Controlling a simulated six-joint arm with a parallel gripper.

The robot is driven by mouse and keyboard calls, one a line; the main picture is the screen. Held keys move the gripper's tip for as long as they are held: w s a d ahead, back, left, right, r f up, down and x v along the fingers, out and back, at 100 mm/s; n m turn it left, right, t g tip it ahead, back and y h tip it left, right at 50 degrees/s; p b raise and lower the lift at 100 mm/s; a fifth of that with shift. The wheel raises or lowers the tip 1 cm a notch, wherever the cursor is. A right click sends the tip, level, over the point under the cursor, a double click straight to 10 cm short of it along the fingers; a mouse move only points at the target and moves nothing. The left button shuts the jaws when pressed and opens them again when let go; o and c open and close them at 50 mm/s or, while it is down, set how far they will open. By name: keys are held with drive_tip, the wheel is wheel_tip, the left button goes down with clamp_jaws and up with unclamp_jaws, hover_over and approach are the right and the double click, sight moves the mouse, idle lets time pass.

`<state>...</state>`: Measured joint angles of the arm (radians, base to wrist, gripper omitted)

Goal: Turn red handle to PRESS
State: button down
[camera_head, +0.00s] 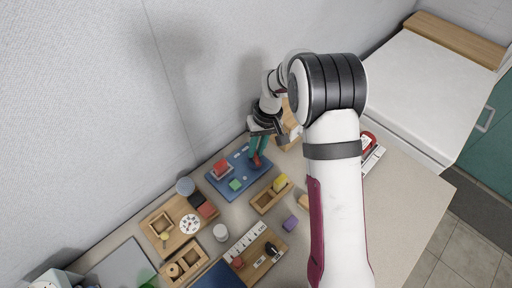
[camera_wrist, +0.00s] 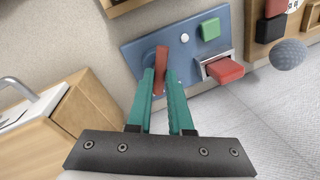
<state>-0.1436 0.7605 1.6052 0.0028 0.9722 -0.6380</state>
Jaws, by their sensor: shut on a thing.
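The red handle (camera_wrist: 162,68) is a short bar on a blue panel (camera_wrist: 205,68), seen in the wrist view. It stands nearly upright in that picture. My gripper (camera_wrist: 163,85) has its two teal fingers on either side of the handle's lower part, shut on it. In the head view my gripper (camera_head: 258,150) is at the right end of the blue panel (camera_head: 222,190), and the handle is mostly hidden by the fingers. No PRESS label is readable in either view.
The panel also carries a green block (camera_wrist: 210,30) and a red block in a slot (camera_wrist: 224,70). A wall stands behind the table.

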drive_tip(key=m+t, duration=0.1)
drive_tip(key=m, duration=0.5)
drive_tip(key=shift+s+d+m, duration=0.1)
drive_tip(key=shift+s+m, duration=0.05)
drive_tip(key=shift+m, duration=0.15)
drive_tip(key=m+t, duration=0.1)
drive_tip(key=m, duration=0.5)
drive_tip(key=shift+s, duration=0.1)
drive_tip(key=shift+m, duration=0.3)
drive_tip(key=c, duration=0.8)
unclamp_jaws()
drive_tip(key=shift+c, duration=0.2)
drive_tip(key=shift+s+r, duration=0.1)
drive_tip(key=shift+r, duration=0.05)
drive_tip(key=v, duration=1.5)
drive_tip(key=shift+s+r, duration=0.3)
